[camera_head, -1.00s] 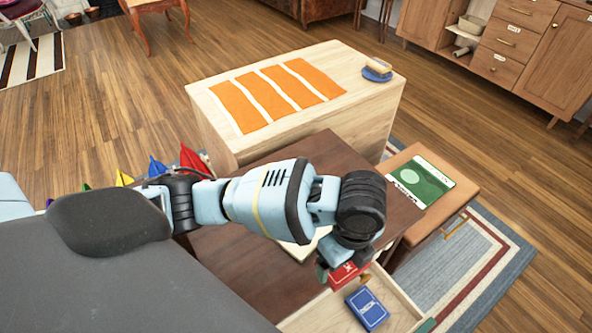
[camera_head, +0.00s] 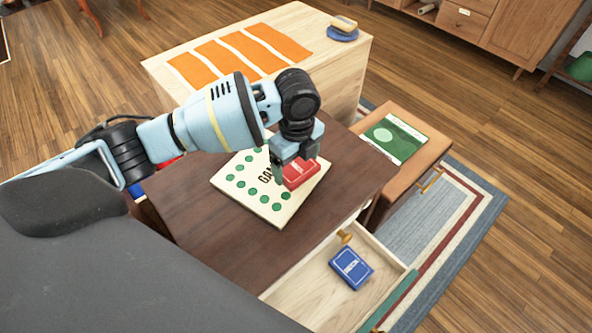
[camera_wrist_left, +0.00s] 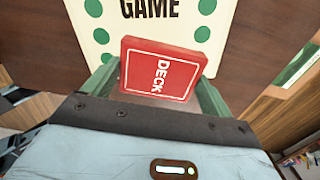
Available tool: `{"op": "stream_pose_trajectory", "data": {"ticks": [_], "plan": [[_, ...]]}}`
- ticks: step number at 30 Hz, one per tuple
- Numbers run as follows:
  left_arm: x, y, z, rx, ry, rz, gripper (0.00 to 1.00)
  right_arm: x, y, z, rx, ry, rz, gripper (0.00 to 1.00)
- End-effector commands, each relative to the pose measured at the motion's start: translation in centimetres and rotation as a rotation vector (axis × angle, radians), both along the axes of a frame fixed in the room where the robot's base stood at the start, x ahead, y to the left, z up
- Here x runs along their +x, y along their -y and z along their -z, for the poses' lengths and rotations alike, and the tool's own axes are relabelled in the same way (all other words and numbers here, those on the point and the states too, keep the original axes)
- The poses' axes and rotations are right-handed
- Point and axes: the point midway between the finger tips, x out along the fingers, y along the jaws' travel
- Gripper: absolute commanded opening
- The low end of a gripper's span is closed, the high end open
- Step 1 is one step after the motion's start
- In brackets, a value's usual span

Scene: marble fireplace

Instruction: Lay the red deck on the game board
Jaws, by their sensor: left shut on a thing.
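The red deck (camera_head: 301,173) is held in my left gripper (camera_head: 294,170), which is shut on it. In the left wrist view the red deck (camera_wrist_left: 160,68) sits between the two green fingers, its "DECK" lettering facing the camera. The game board (camera_head: 262,206) is cream with green dots and lies on the dark brown table. In the head view the deck appears over the board's right part; whether it touches the board cannot be told. The game board (camera_wrist_left: 145,40) also shows beyond the deck in the left wrist view. My right gripper is not in view.
An open drawer (camera_head: 310,296) at the front of the dark table (camera_head: 185,205) holds a blue deck (camera_head: 351,268). A pale wooden block (camera_head: 345,67) with an orange striped cloth stands behind.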

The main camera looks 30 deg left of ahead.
Motion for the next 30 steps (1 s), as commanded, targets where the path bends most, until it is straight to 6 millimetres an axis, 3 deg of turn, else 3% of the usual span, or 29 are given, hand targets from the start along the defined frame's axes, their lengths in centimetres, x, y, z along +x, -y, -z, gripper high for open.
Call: {"op": "stream_pose_trajectory", "data": {"ticks": [8, 17, 28, 29, 30], "plan": [[0.4, -0.4, 0.2, 0.0, 0.001, 0.001, 0.6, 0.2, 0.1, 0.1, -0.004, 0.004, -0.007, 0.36], [0.3, -0.4, 3.6, 0.001, -0.001, 0.001, 0.6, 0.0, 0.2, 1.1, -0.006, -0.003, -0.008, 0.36], [0.3, -0.4, 3.8, 0.001, 0.001, 0.001, 0.6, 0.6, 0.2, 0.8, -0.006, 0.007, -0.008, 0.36], [0.3, -0.4, 3.8, 0.001, 0.001, 0.001, 0.86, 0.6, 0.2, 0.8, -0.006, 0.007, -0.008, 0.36], [0.3, -0.4, 3.8, 0.001, 0.001, 0.001, 0.91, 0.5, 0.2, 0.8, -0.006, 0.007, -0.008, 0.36]]}}
